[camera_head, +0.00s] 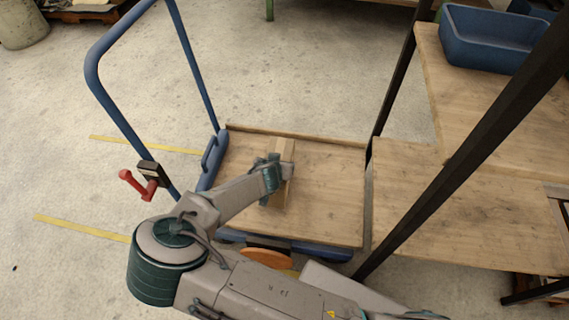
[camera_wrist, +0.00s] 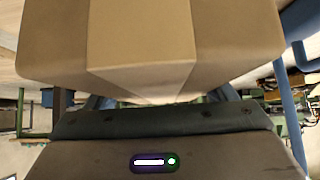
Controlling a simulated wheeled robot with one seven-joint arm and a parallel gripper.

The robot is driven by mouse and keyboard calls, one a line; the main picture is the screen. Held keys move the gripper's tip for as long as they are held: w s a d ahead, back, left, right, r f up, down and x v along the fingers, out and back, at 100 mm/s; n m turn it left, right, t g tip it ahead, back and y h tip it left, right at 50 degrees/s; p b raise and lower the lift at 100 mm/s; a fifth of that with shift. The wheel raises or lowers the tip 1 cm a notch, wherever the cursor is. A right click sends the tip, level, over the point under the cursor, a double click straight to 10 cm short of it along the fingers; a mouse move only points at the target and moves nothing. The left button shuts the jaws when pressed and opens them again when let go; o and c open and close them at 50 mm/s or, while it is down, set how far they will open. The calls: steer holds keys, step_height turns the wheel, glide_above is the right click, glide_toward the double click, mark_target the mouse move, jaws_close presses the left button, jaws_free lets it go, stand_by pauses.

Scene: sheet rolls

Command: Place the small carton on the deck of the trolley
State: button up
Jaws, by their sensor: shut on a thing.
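The small carton (camera_head: 285,150) is a brown box with a lighter tape strip, over the wooden deck of the trolley (camera_head: 330,190). My gripper (camera_head: 272,178) is shut on it. In the wrist view the carton (camera_wrist: 150,45) fills the upper part, just beyond the gripper body. My wrist and arm hide part of the carton in the head view. I cannot tell whether its underside touches the deck. The trolley has a blue tubular handle (camera_head: 93,62) on its left side.
A wooden shelf unit with dark posts (camera_head: 440,165) stands close to the trolley's right side. A blue bin (camera_head: 490,40) sits on its upper shelf. The deck's right part is clear.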

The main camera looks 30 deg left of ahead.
steer(key=shift+w+f+b, duration=0.1)
steer(key=shift+f+b, duration=0.55)
steer(key=shift+f, duration=1.2)
steer(key=o, duration=1.9)
steer(key=shift+f, duration=0.15)
steer(key=shift+c, duration=0.2)
